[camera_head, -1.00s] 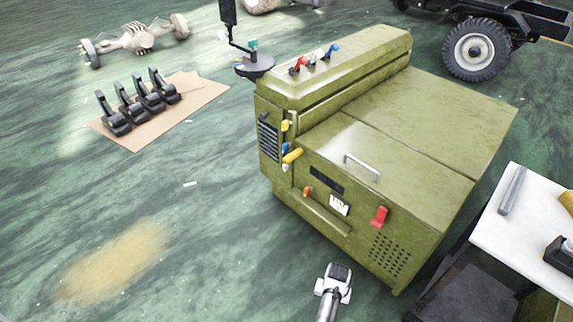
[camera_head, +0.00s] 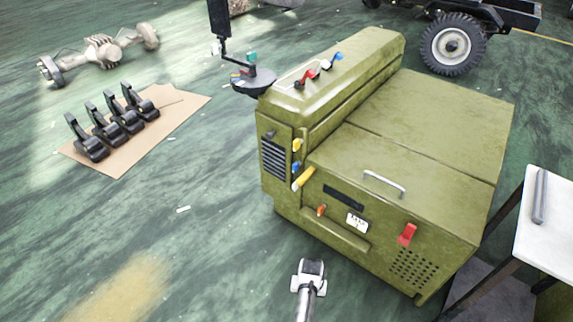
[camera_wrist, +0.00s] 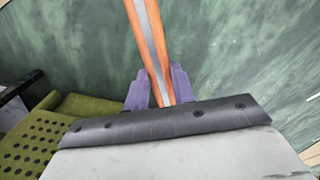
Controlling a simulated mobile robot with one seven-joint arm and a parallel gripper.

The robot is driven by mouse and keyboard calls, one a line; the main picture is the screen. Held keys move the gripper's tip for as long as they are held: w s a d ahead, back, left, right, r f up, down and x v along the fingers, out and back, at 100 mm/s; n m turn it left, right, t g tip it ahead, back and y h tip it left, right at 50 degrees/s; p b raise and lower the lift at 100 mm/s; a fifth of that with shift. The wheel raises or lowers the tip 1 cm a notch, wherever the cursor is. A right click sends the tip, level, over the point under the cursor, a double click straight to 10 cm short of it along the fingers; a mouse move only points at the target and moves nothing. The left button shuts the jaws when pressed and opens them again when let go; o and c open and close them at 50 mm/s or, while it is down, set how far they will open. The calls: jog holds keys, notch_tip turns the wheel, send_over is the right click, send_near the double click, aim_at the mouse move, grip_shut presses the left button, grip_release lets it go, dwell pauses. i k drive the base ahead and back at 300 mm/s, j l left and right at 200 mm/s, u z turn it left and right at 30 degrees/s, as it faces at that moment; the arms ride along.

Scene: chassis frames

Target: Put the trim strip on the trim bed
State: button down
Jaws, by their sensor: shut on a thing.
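My gripper (camera_wrist: 157,88) shows in the wrist view with its two purple fingers shut on a long orange strip with a grey middle band (camera_wrist: 143,30), which I take to be the trim strip. The strip runs up and out of the top of that view, so its far end is hidden. In the head view only part of my arm shows at the bottom, and neither the gripper's fingers nor the held strip can be made out. I cannot tell which thing is the trim bed.
A green machine (camera_head: 445,135) with a handle and red latch fills the head view's centre right. A white table (camera_head: 550,230) with a grey bar (camera_head: 540,195) stands at right. Black pedals (camera_head: 112,122) lie on cardboard at left. Floor at left front is clear.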

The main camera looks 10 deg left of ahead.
aim_at(303, 73)
jog(key=i+j, duration=0.15)
jog(key=j, duration=0.25)
jog(key=i+j+u, duration=0.1)
jog(key=j, duration=0.35)
jog(key=i+j, duration=0.15)
jog(key=j, duration=0.25)
jog(key=i+j, duration=0.15)
jog(key=j, duration=0.25)
jog(key=u, duration=0.05)
